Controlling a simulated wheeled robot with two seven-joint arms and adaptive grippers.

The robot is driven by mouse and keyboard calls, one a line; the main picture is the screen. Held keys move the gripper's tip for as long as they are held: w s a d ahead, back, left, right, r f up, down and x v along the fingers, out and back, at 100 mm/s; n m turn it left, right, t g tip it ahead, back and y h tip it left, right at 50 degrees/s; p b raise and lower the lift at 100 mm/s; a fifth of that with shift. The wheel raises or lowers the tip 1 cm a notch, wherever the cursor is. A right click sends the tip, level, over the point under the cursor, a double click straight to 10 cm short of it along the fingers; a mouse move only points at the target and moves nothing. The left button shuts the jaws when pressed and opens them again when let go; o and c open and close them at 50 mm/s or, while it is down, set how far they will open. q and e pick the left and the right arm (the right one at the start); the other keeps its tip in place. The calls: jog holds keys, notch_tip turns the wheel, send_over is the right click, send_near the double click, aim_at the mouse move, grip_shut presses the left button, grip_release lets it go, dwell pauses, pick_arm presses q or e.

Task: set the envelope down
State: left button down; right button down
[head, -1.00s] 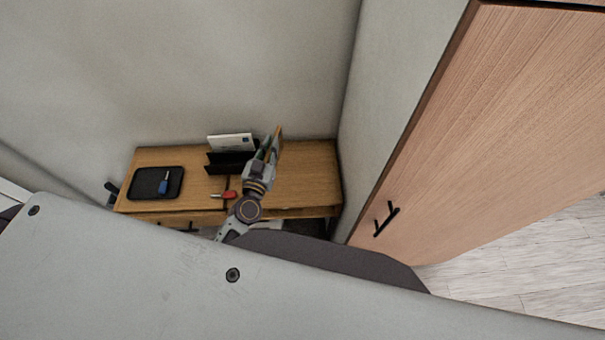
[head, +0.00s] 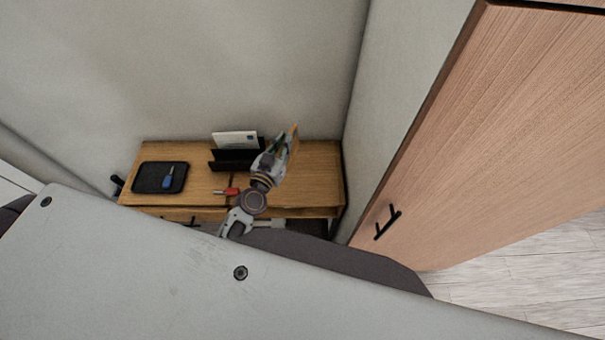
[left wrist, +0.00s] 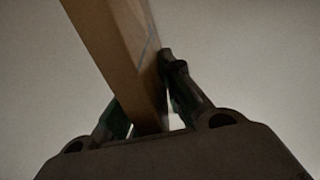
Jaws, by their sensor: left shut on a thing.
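My left gripper (head: 277,150) is shut on a brown envelope (head: 293,141), held on edge above the right part of the wooden table, just right of the black letter holder. In the left wrist view the envelope (left wrist: 122,50) stands between the two fingers (left wrist: 148,112) and runs up out of the frame. The envelope's lower edge is partly hidden by the gripper in the head view, so I cannot tell its exact height above the table. My right gripper is in neither view.
The wooden table (head: 318,180) stands against the wall. The black letter holder (head: 228,161) has a white envelope (head: 235,140) in it. A black tray (head: 150,178) holds a blue-handled tool (head: 168,180). A red-handled tool (head: 226,192) lies near the front. The table's right end is clear.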

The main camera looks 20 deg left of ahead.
aim_at(294, 139)
pick_arm(q)
jog(key=shift+w+d+f+n+g+h+b, duration=1)
jog(key=shift+w+d+n+g+h, duration=0.8)
jog(key=shift+w+d+g+h, duration=0.8)
jog(key=shift+w+a+f+n+g+h+b, duration=0.3)
jog(key=shift+a+f+n+g, duration=0.25)
jog(key=shift+a+n, duration=0.3)
jog(key=shift+w+a+f+n+g+h+b, duration=0.15)
jog(key=shift+w+a+f+n+g+h, duration=0.15)
jog(key=shift+a+f+n+g, duration=0.55)
jog(key=shift+w+a+f+n+g+h+b, duration=0.3)
jog(key=shift+a+n, duration=0.25)
jog(key=shift+n, duration=0.65)
jog(key=shift+f, duration=0.15)
